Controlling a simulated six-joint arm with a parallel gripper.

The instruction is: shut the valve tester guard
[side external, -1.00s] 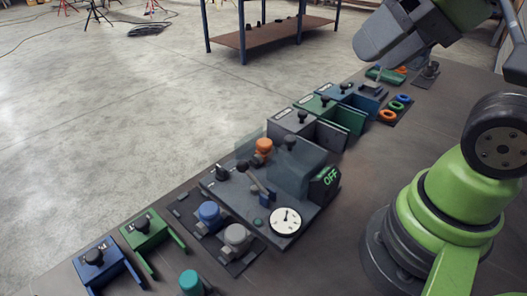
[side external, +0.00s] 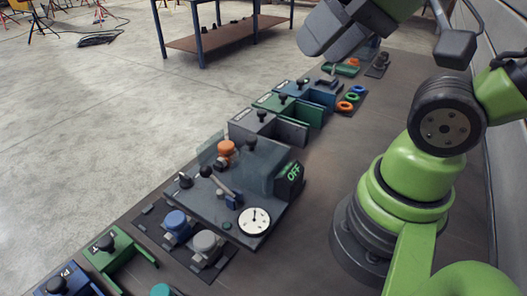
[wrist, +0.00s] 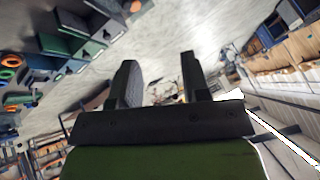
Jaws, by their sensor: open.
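A black-knobbed lever (side external: 222,184) rises in front. My gripper (wrist: 161,80) is open and empty, its two fingers apart in the wrist view. In the side view it is high above the bench's far end, well away from the guard.
Grey, green and blue holders (side external: 275,123) line the bench beyond the tester. Blue and grey capped valves (side external: 176,222) stand nearer, beside a green holder (side external: 118,252).

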